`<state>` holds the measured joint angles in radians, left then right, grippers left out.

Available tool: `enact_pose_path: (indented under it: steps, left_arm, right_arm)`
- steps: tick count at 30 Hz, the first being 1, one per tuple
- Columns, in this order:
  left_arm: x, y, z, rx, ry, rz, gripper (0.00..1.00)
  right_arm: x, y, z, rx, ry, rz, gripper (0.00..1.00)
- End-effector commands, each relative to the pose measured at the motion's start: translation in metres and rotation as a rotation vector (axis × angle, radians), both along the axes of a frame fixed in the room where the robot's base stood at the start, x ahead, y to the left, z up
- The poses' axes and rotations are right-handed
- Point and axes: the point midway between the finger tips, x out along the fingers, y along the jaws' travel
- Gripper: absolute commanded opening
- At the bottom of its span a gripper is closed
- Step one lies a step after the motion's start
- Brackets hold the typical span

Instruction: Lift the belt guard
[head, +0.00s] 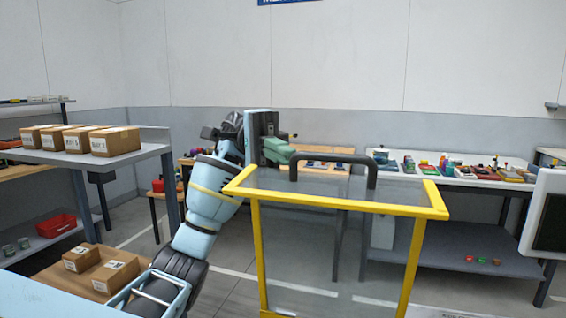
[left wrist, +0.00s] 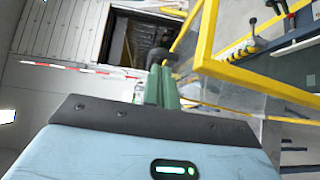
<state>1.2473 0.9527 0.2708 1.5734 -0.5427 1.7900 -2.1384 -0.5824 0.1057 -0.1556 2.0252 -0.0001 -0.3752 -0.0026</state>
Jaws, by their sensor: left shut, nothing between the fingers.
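The belt guard is a clear panel in a yellow frame (head: 335,203) with a dark arched handle (head: 333,158) on top. It stands upright in front of me. My left gripper (head: 287,151) is at the left end of the handle, with its green fingers shut and nothing between them. In the left wrist view the green fingertips (left wrist: 163,72) point toward a dark curved bar, the handle (left wrist: 160,55), with the yellow frame (left wrist: 207,55) to the right. I cannot tell if the fingers touch the handle. My right gripper is not in view.
A shelf bench (head: 150,152) with several cardboard boxes (head: 115,141) stands at the left. A long table (head: 470,183) with colourful items is at the back right. A dark-faced white panel (head: 545,215) is at the right edge. Floor shows between the guard and the benches.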

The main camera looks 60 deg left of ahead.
Motion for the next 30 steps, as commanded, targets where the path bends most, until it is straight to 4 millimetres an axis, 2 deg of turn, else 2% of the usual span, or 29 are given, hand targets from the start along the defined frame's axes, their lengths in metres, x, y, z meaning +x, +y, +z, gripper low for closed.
enact_pose_path:
  steps: [5, 12, 18, 30]
  left_arm:
    - [-0.003, -0.031, 0.000, 0.002, -0.001, -0.002, 0.00]
    - [-0.024, -0.048, -0.002, 0.001, 0.000, 0.000, 0.00]
    - [-0.032, -0.054, -0.002, 0.000, -0.001, 0.000, 0.00]
    - [-0.034, -0.056, -0.003, 0.001, -0.002, 0.000, 0.00]
  right_arm:
    - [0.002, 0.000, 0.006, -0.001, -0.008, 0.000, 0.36]
    - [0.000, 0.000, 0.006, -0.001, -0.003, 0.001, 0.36]
    - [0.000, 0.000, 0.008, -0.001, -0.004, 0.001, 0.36]
    - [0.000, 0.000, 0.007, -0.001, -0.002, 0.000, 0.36]
